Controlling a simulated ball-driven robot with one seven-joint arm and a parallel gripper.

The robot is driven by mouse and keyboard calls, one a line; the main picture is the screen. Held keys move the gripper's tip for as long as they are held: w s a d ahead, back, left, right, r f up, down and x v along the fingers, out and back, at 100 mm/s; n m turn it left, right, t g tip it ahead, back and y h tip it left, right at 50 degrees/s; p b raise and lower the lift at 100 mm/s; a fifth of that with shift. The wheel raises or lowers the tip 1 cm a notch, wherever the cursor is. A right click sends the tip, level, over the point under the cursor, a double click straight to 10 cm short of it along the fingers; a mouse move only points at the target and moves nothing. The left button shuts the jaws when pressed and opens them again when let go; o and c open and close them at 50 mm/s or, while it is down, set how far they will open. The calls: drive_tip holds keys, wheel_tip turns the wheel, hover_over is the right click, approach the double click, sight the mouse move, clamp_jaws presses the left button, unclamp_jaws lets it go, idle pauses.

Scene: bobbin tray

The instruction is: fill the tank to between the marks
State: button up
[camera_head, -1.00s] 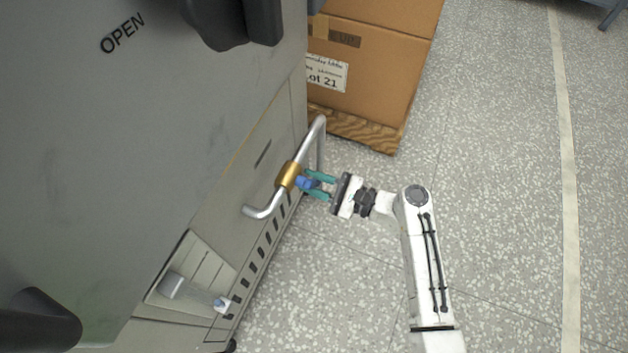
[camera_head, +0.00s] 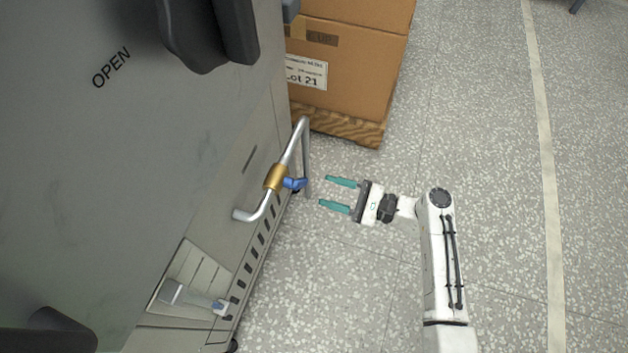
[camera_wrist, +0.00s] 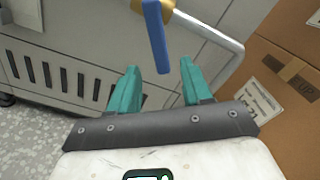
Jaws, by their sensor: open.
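A bent silver pipe (camera_head: 298,144) with a brass valve body (camera_head: 274,177) stands out from the grey machine's side. A blue valve lever (camera_head: 294,184) sticks out from the brass body toward my gripper. My gripper (camera_head: 337,192) has teal fingers and is open and empty, a short way to the right of the lever, not touching it. In the wrist view, the blue lever (camera_wrist: 155,38) hangs ahead of the gap between the fingers (camera_wrist: 158,92). The tank, its marks and any water level cannot be made out.
The grey machine (camera_head: 110,150) marked "OPEN" fills the left. A recess with a grey handle (camera_head: 190,299) is low on its side. Cardboard boxes (camera_head: 355,62) stand on a wooden pallet (camera_head: 345,126) behind.

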drive_tip(key=shift+v, duration=1.5)
